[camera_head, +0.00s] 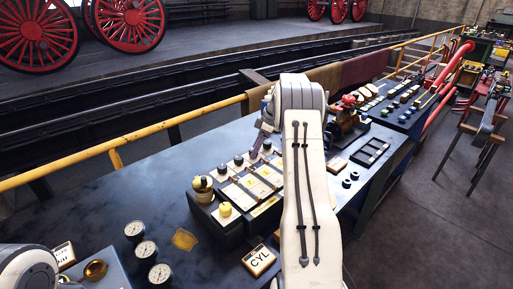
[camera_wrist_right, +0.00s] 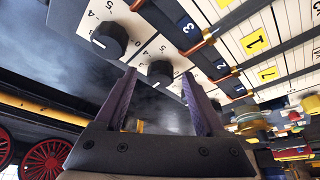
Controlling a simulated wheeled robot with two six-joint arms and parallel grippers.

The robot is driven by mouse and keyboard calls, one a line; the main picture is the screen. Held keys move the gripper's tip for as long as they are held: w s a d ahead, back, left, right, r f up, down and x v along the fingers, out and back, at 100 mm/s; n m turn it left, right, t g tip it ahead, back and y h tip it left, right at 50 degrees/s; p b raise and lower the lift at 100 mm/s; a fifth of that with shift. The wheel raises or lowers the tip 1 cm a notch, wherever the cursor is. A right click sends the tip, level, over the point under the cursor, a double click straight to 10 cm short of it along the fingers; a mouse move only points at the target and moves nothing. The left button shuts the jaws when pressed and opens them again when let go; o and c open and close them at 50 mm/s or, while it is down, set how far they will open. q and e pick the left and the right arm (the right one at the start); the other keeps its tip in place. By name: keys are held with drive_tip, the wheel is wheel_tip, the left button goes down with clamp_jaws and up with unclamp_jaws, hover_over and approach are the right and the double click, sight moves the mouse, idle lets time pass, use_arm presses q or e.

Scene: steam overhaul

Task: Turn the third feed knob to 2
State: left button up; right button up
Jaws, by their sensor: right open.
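A row of black feed knobs runs along the back of a dark control box (camera_head: 232,232) in the head view. One knob (camera_head: 222,169) is at the near end and another (camera_head: 238,160) is beside it. My right gripper (camera_head: 257,143) is over the far part of the row, partly hidden by my arm. In the right wrist view, my open right gripper (camera_wrist_right: 159,74) has a black knob (camera_wrist_right: 160,70) between and just beyond its fingertips. A second knob (camera_wrist_right: 108,40) is to the left on a white numbered dial. I cannot tell whether the fingers touch the knob.
Numbered yellow and white cards (camera_head: 245,190) lie in front of the knobs. A brass-topped cylinder (camera_head: 202,188) and a yellow button (camera_head: 225,209) are at the box's left end. Gauges (camera_head: 146,249) stand on the bench. A yellow rail (camera_head: 150,130) runs behind it.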

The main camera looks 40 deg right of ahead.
drive_tip(key=b+v, duration=0.1)
drive_tip(key=v, duration=0.9)
drive_tip(key=shift+r, duration=0.2)
drive_tip(key=shift+s+d, duration=0.1)
drive_tip(key=w+a+r+g, duration=0.1)
drive_tip(key=w+a+r, duration=0.1)
drive_tip(key=a, duration=1.5)
drive_tip(key=s+a+m+g, duration=0.1)
drive_tip(key=s+a, duration=0.2)
drive_tip(key=a, duration=0.6)
drive_tip(key=s+a, duration=0.3)
drive_tip(key=a, duration=0.6)
drive_tip(key=s+a+f+g+h, duration=0.1)
drive_tip(key=s+a+f, duration=0.1)
drive_tip(key=s+a, duration=1.1)
drive_tip(key=s+d+f+h, duration=0.1)
drive_tip(key=s+f, duration=0.3)
drive_tip(key=s, duration=1.1)
drive_tip(key=shift+s+d+f+m, duration=0.25)
drive_tip(key=shift+s+m, duration=0.05)
drive_tip(key=shift+s, duration=0.05)
